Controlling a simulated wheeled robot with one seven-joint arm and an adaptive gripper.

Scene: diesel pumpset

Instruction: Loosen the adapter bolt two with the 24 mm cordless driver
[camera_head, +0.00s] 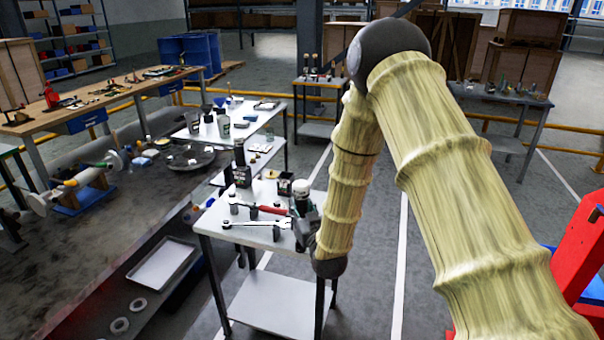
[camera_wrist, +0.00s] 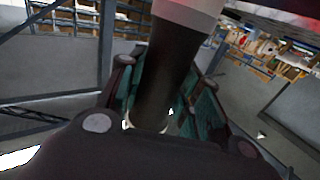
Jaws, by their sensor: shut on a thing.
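In the wrist view my gripper (camera_wrist: 155,110) is shut on a dark upright cylinder, the handle of a cordless driver (camera_wrist: 170,65), with a pale grey part at the top edge. Teal finger pads press on both sides of it. In the head view my gripper (camera_head: 306,232) is at the right edge of the small white table, around a driver (camera_head: 301,196) with a dark and pale green body. My arm partly hides them. I cannot read its size. I cannot make out adapter bolt two in either view.
The small white table (camera_head: 263,237) holds wrenches (camera_head: 258,224), a red-handled tool (camera_head: 272,209) and another upright dark driver (camera_head: 241,166). A long dark bench (camera_head: 100,245) with a round metal part (camera_head: 190,158) stands to its left. A red frame (camera_head: 580,255) is at the right. Floor between is clear.

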